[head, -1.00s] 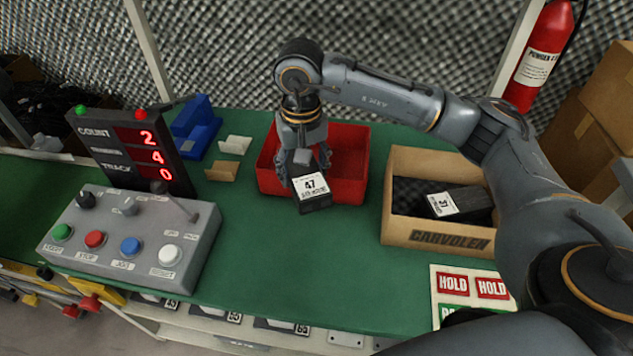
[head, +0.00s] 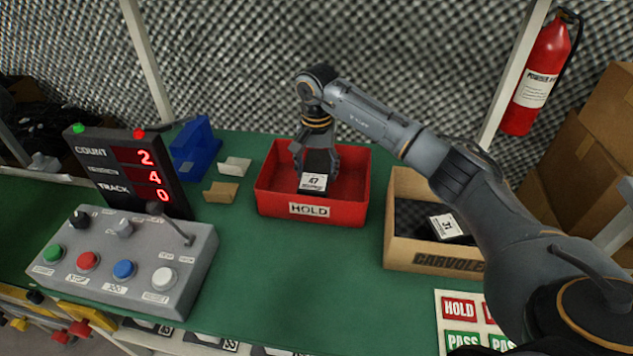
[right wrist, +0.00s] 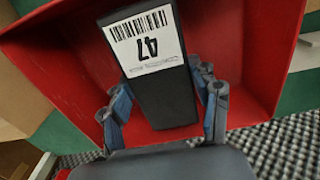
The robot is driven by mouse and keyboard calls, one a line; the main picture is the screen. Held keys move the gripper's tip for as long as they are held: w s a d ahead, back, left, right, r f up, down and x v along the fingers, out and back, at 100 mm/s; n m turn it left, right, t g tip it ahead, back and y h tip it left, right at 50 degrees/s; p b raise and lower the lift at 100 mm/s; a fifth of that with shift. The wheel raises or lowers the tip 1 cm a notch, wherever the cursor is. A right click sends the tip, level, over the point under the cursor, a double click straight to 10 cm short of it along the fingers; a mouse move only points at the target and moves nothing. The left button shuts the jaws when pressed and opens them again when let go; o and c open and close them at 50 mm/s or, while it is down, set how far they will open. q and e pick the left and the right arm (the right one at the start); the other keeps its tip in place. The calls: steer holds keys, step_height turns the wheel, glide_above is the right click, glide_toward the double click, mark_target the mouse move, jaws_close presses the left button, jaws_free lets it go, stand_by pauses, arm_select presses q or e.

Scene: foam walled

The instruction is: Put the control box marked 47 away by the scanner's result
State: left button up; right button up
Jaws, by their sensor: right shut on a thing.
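The control box marked 47 (head: 313,183) is black with a white label. My right gripper (head: 316,165) is shut on it and holds it inside the red bin (head: 341,212), whose front reads HOLD. In the right wrist view the box (right wrist: 165,95) lies between the two fingers (right wrist: 165,108), with the red bin walls around it. I cannot tell whether the box touches the bin floor. The display (head: 130,168) shows COUNT 2 and red digits 4 and 0 below, with a green and a red lamp on top. My left gripper is not in view.
A cardboard box (head: 425,260) to the right of the bin holds a black box marked 37 (head: 446,226). A grey button panel (head: 125,258) stands at the left. A sheet of HOLD and PASS labels (head: 446,310) lies at front right. The green table middle is clear.

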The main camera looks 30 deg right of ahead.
mark_target(317, 170)
step_height(317, 170, down, 3)
steer(key=shift+f, duration=0.2)
arm_select(q)
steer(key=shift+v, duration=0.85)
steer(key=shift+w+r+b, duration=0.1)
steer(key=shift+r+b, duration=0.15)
steer(key=shift+b, duration=0.05)
arm_select(e)
steer(key=shift+f, duration=0.1)
steer(key=o, duration=1.6)
steer(key=shift+c, duration=0.2)
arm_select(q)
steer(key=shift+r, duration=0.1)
arm_select(e)
step_height(317, 170, up, 11)
steer(key=shift+f+p, duration=0.15)
steer(key=shift+p, duration=0.7)
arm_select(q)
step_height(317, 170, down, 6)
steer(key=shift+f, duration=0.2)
arm_select(e)
steer(key=shift+r, duration=0.75)
